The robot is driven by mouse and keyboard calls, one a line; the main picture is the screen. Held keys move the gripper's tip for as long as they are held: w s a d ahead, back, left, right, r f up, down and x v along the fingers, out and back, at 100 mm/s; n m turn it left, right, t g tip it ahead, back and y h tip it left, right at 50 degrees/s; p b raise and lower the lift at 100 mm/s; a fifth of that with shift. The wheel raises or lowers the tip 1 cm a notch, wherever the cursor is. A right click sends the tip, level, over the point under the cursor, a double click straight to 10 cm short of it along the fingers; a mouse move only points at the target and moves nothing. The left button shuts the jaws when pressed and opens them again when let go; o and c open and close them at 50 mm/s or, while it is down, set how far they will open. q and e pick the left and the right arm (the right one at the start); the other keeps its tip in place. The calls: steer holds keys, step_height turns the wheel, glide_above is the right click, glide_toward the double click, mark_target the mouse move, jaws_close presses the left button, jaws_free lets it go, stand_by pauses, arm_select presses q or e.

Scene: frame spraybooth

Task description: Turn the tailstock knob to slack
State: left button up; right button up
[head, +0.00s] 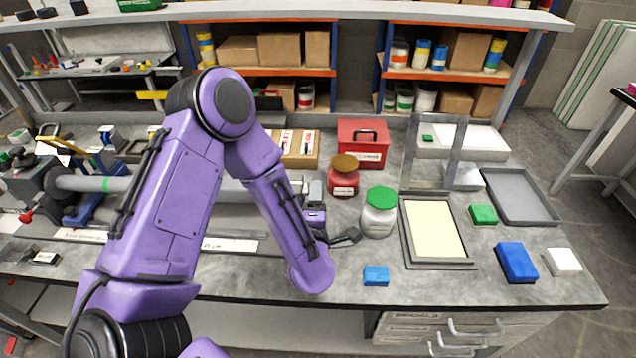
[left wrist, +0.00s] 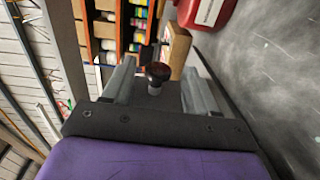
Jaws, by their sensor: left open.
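The dark round knob (left wrist: 157,72) on a short pale stem shows in the left wrist view, in the gap between my fingers. My left gripper (left wrist: 160,80) is open, with one finger on each side of the knob. I see clear gaps at both sides and cannot tell how deep the knob sits between the fingers. In the head view my left gripper (head: 315,190) is small, at the far side of my forearm, near the right end of a long grey horizontal bar (head: 125,184). The knob and tailstock there are largely hidden by my arm. My right gripper is not in view.
A red jar (head: 343,182) and a green-lidded jar (head: 379,220) stand just right of the gripper. A red toolbox (head: 363,150) is behind. A blue block (head: 376,276) lies near the front edge. A framed panel (head: 435,228) lies farther right.

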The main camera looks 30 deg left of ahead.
arm_select(q)
steer(key=x, duration=0.2)
steer(key=p+x, duration=0.1)
steer(key=x, duration=0.1)
steer(key=shift+s+a+r, duration=0.15)
steer(key=shift+r, duration=0.1)
steer(key=shift+w+f, duration=0.15)
steer(key=shift+w, duration=0.15)
steer(key=c, duration=1)
steer(key=shift+f+t+b, duration=0.3)
steer(key=shift+b, duration=0.6)
steer(key=shift+c, duration=0.2)
steer(key=shift+r, duration=0.3)
steer(key=o, duration=1)
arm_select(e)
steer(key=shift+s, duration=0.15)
arm_select(q)
steer(key=shift+o, duration=0.2)
